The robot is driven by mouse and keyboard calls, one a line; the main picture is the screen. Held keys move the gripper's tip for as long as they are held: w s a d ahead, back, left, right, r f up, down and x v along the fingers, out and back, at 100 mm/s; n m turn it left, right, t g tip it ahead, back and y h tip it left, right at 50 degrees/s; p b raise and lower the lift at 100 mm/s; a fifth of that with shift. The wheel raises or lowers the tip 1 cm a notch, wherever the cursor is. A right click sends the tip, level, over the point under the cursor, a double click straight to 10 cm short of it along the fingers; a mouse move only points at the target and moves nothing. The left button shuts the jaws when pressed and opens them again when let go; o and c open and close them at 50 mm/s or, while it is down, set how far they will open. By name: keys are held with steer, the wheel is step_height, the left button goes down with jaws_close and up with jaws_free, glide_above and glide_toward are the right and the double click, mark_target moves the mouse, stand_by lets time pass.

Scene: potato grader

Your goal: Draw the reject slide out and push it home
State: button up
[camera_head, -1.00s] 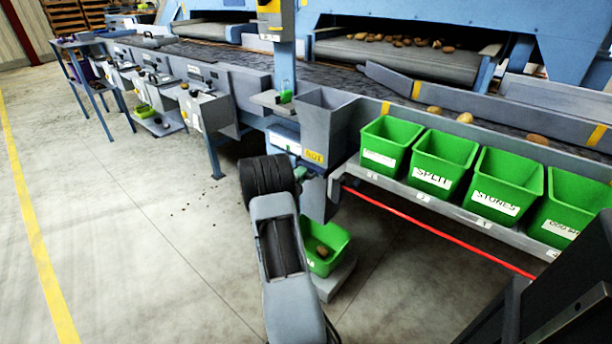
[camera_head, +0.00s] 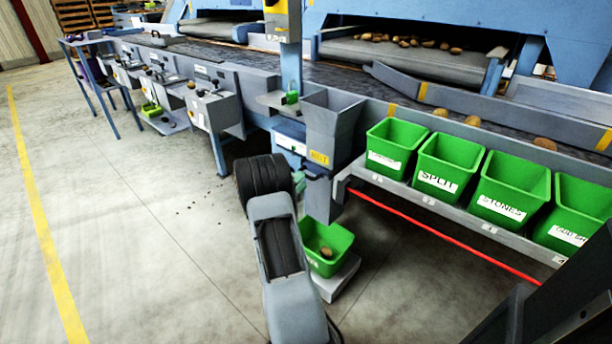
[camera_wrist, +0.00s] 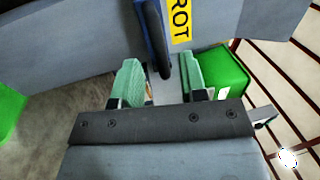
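The reject chute (camera_head: 330,128) is a grey hopper with a yellow ROT label (camera_head: 318,158) at the conveyor's front edge. In the wrist view the label (camera_wrist: 181,20) is close. A dark bar handle (camera_wrist: 155,40) with a blue edge, seemingly the reject slide's, runs down from the top between my green-padded fingers. My gripper (camera_wrist: 157,82) is open, with visible space between the pads and the handle. I cannot tell whether either pad touches it. In the head view my wrist mostly hides the gripper (camera_head: 299,182) and the slide.
A green bin (camera_head: 340,245) with potatoes in it stands on a low grey step (camera_head: 338,282) below the chute. Several labelled green bins (camera_head: 447,160) line the shelf to the right, above a red rail (camera_head: 430,235). Open floor (camera_head: 120,230) lies to the left.

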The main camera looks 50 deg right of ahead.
steer(key=s+p+v, duration=0.1)
steer(key=v, duration=0.8)
steer(key=shift+w+a, duration=0.45)
steer(key=s+a+f+m+g+y+p, duration=0.25)
steer(key=s+m+g+y, duration=0.35)
steer(key=m, duration=0.7)
steer(key=s+a+r+m+t+y+p, duration=0.1)
steer(key=s+a+r+m+y+p, duration=0.15)
steer(key=a+r+m+y, duration=0.35)
steer(key=s+a+r+m+y+p, duration=0.1)
steer(key=s+a+r+m+p, duration=0.15)
steer(key=a+m, duration=0.35)
steer(key=a+r+m+t+y+p, duration=0.3)
steer(key=a+r+m+t+p, duration=0.2)
steer(key=r, duration=1)
steer(key=a+r+m+t+y+p, duration=0.4)
steer(key=a+r+m+t+p, duration=0.1)
steer(key=a+r+p, duration=0.7)
step_height(320, 180, up, 4)
steer(key=shift+w+a+f, duration=0.2)
steer(key=shift+a+f, duration=0.05)
steer(key=shift+a, duration=0.7)
